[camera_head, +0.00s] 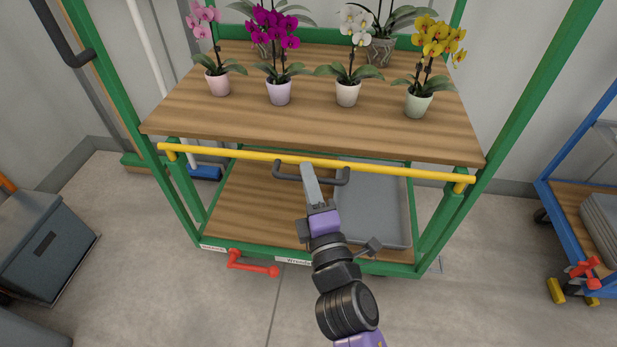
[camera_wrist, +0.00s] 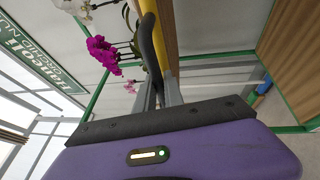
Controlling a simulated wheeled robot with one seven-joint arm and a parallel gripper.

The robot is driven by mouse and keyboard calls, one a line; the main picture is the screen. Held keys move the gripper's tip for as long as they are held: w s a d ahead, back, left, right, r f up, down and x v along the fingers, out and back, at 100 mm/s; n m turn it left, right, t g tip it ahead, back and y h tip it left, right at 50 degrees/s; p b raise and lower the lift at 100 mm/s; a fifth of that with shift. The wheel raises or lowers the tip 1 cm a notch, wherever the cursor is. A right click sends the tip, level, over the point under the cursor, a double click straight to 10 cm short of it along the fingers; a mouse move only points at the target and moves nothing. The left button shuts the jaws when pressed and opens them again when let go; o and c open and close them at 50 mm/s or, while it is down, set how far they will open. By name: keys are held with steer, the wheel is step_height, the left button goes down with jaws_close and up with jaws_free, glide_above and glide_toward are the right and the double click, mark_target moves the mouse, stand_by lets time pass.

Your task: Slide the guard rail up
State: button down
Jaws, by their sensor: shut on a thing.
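The guard rail (camera_head: 230,154) is a yellow bar across the front of the green-framed trolley, just below the front edge of its upper wooden shelf. A dark grey handle (camera_head: 340,179) hangs at the middle of the rail. My gripper (camera_head: 308,172) is shut on this handle. In the wrist view, the dark handle (camera_wrist: 151,45) runs down between my gripper's grey fingers (camera_wrist: 162,93), beside the yellow rail (camera_wrist: 169,40). The fingers partly hide the handle in the head view.
Several potted orchids stand on the upper shelf (camera_head: 190,107). A grey tray (camera_head: 375,205) lies on the lower shelf (camera_head: 250,205). A red lever (camera_head: 255,267) sticks out at the trolley's foot. A dark bin (camera_head: 45,255) stands left, a blue trolley (camera_head: 565,185) right.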

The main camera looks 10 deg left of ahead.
step_height(320, 180, up, 19)
steer(key=p, duration=1.7)
steer(key=shift+f, duration=0.15)
steer(key=c, duration=1.7)
jaws_free()
steer(key=shift+o, duration=1.2)
steer(key=v, duration=0.8)
steer(key=shift+b, duration=0.45)
